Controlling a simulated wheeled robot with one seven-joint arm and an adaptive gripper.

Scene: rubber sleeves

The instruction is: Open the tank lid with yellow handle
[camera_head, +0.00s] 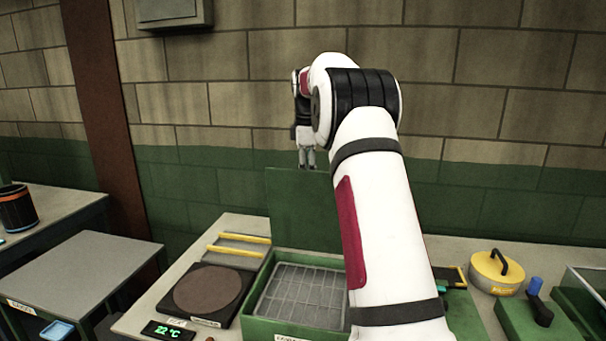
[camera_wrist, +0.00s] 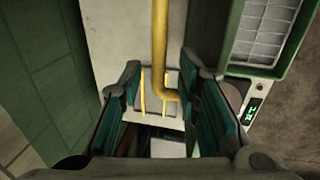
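The green tank (camera_head: 258,330) stands on the bench with a wire basket inside. Its green lid (camera_head: 290,215) stands upright at the tank's back, so the tank is open. In the wrist view, the lid (camera_wrist: 205,35) is seen at a steep angle beside the tank (camera_wrist: 293,50). The yellow handle (camera_wrist: 159,45) is a bent bar on the lid's outer side; the lid hides it in the head view. My gripper (camera_head: 306,165) is at the lid's top edge, pointing down. In the wrist view my gripper (camera_wrist: 165,105) has its fingers apart, with the handle appearing between them; contact is not visible.
A hot plate (camera_head: 208,289) with a green display and a rack with yellow bars (camera_head: 238,245) stand left of the tank. A yellow round lid (camera_head: 496,272) and a green box (camera_head: 530,318) are at the right. A brick wall (camera_head: 230,115) is close behind.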

